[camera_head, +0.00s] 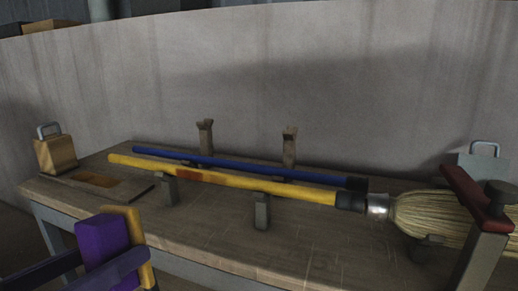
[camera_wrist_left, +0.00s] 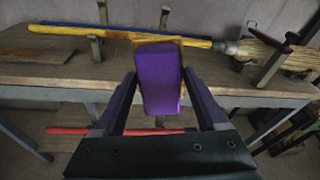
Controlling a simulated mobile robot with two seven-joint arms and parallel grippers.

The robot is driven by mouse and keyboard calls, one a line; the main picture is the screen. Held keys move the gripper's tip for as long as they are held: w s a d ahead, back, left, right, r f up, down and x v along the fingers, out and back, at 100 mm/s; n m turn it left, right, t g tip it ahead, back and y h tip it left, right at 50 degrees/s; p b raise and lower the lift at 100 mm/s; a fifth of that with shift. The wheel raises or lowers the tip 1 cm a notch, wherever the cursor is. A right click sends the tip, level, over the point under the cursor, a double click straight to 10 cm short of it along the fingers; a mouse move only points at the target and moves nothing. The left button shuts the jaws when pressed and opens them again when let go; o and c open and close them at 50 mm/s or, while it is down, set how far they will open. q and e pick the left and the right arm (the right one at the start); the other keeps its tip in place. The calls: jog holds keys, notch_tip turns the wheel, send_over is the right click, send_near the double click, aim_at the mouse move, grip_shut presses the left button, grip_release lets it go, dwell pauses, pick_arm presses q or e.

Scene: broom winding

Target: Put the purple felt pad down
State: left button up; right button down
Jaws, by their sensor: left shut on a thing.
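The purple felt pad (camera_head: 103,240) is a purple block with a tan wooden-looking backing (camera_head: 137,240) on its far side. My left gripper (camera_head: 110,262) is shut on it, in front of the bench's left front edge in the head view. In the left wrist view the pad (camera_wrist_left: 158,80) stands between the two fingers of my left gripper (camera_wrist_left: 158,95), with the bench (camera_wrist_left: 60,76) behind it. The pad's underside and far face are mostly hidden. My right gripper is in neither view.
A yellow-handled broom (camera_head: 250,184) and a blue pole (camera_head: 235,166) lie on upright supports along the bench. A dark board (camera_head: 133,189) with a tan patch and a handled wooden block (camera_head: 57,155) are at the left. A red-topped clamp-like post (camera_head: 472,195) stands at the right.

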pick_arm(q)
jog(key=s+r+m+g+h, duration=0.2)
jog(key=s+r+m+h, duration=0.1)
jog(key=r, duration=0.5)
jog(key=s+a+r+m+g+h, duration=0.1)
jog(key=s+r+m+g+h, duration=0.2)
jog(key=r, duration=0.6)
jog(key=shift+s+a, duration=0.3)
jog(key=shift+s, duration=0.4)
jog(key=shift+w, duration=0.1)
